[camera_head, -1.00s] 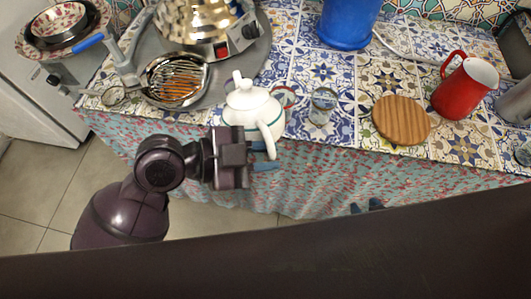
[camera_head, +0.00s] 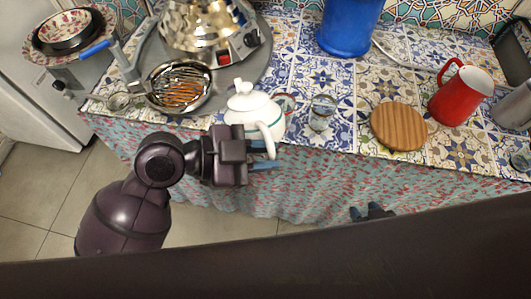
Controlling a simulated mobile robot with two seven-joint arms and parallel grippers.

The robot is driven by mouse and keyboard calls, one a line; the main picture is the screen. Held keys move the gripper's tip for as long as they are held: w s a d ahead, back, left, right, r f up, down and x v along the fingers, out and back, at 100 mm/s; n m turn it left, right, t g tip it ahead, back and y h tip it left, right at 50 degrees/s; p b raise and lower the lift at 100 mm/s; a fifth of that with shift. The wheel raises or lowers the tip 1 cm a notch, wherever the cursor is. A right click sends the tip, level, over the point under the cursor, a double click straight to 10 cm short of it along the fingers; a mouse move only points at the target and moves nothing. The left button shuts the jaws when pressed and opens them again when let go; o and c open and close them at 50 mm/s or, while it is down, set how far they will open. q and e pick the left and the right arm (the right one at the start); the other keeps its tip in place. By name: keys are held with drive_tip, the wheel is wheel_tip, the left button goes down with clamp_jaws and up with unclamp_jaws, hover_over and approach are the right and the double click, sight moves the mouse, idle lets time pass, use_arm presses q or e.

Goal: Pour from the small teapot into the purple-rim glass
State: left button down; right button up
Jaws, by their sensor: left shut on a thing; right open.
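The small white teapot (camera_head: 250,107) is near the table's front edge, with its handle toward me. My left gripper (camera_head: 265,158) is shut on the teapot's handle (camera_head: 269,135). The teapot looks about upright; I cannot tell whether its base touches the table. A small clear glass (camera_head: 322,114) stands just right of it. Another glass with a reddish rim (camera_head: 285,104) is partly hidden behind the teapot. I cannot tell clearly which rim is purple. My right gripper (camera_head: 372,212) is open and empty, low in front of the table, mostly hidden by a dark part of me.
A round wooden board (camera_head: 399,126) and a red jug (camera_head: 461,95) are to the right. A blue container (camera_head: 347,28) stands behind. A metal samovar (camera_head: 205,25) and a pan (camera_head: 179,86) are on a grey tray (camera_head: 262,57) at left. Tiled table is clear behind the glasses.

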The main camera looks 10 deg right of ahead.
sight(266, 140)
use_arm(q)
drive_tip(key=shift+w+r+n+p, duration=0.15)
drive_tip(key=shift+r+n+p, duration=0.15)
drive_tip(key=shift+r+p, duration=0.6)
idle(0.4)
drive_tip(key=shift+w+r+g, duration=0.1)
drive_tip(key=shift+r+g, duration=0.2)
drive_tip(key=shift+r, duration=0.2)
idle(0.8)
idle(0.7)
idle(0.7)
drive_tip(key=shift+w+r+n+p, duration=0.15)
drive_tip(key=shift+r+n+p, duration=0.25)
drive_tip(key=shift+r, duration=0.1)
idle(3.5)
